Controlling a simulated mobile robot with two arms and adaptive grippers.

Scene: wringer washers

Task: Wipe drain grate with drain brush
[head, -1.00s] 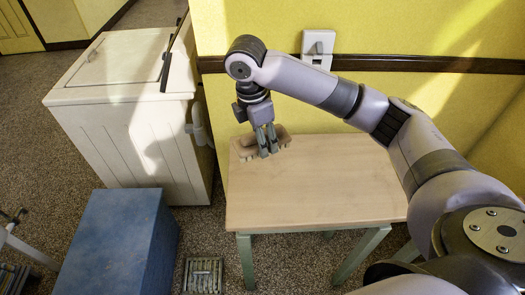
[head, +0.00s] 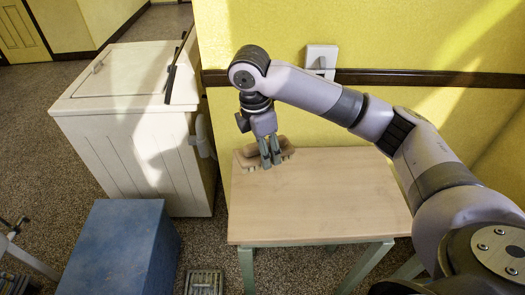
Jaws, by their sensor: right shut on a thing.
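The drain brush (head: 249,160) is a brown block with pale bristles below. It is at the back left corner of the small wooden table. My right gripper (head: 271,163) points down and is shut on the brush; its fingers hide part of it. I cannot tell whether the bristles touch the tabletop. The drain grate (head: 204,282) is a small slatted metal square on the floor, left of the table's front leg, cut by the bottom edge of the picture. My left gripper is not in view.
The table (head: 325,200) has a bare top and green legs. A blue box (head: 117,245) stands left of the grate, with a white washer (head: 135,110) behind it. A yellow wall with a switch (head: 321,62) is behind the table. Speckled floor lies between box and table.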

